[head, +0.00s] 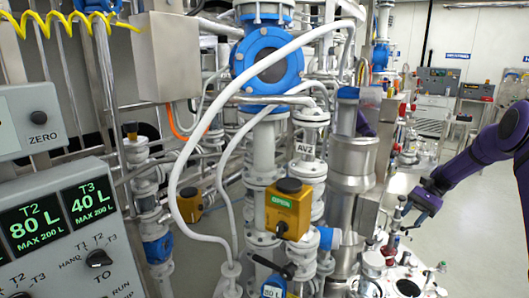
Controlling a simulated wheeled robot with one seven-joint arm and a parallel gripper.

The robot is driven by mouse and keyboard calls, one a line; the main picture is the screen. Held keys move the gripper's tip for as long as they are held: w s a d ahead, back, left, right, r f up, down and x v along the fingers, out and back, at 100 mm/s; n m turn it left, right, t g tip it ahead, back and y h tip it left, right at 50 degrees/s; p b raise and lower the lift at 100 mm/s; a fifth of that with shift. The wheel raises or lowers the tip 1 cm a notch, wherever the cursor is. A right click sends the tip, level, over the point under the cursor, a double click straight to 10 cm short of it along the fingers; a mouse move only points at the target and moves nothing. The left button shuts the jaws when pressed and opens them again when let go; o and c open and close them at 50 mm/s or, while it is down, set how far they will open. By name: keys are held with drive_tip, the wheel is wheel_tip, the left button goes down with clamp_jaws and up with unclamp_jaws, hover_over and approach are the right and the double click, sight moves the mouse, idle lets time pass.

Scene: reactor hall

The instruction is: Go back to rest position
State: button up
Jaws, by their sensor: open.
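My purple arm reaches in from the right edge in the head view. My gripper (404,212) is at its end, dark and small, pointing left and down above the steel vessel top (405,285) at the lower right. The jaws are open, and I see nothing held between them. The gripper is close to a thin upright fitting with a dark red top (392,225); whether they touch I cannot tell.
A yellow valve actuator marked OPEN (288,207), white pipes and a steel column (345,185) fill the middle. A control panel (70,235) reading T2 80 L and T3 40 L stands at left. Grey floor (475,230) lies open at right.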

drive_tip(key=s+a+r+n+t+h, duration=0.1)
drive_tip(key=s+a+r+n+h, duration=0.1)
drive_tip(key=s+a+r, duration=0.45)
drive_tip(key=s+a+r+n+t+h, duration=0.1)
drive_tip(key=s+a+r+h, duration=0.15)
drive_tip(key=r, duration=0.75)
drive_tip(key=s+a+r+n+t+h, duration=0.1)
drive_tip(key=s+a+r+n+h, duration=0.15)
drive_tip(key=s+a+r, duration=0.4)
drive_tip(key=s+a+r+n+t+h, duration=0.1)
drive_tip(key=s+r+n+t, duration=0.1)
drive_tip(key=s, duration=1)
drive_tip(key=s+a+r+n+t+h, duration=0.1)
drive_tip(key=s+t, duration=0.4)
drive_tip(key=s, duration=0.7)
wheel_tip(320, 180, up, 3)
drive_tip(key=shift+s+a+f+n+h, duration=0.2)
drive_tip(key=shift+a+n+h, duration=0.2)
drive_tip(key=shift+n, duration=0.35)
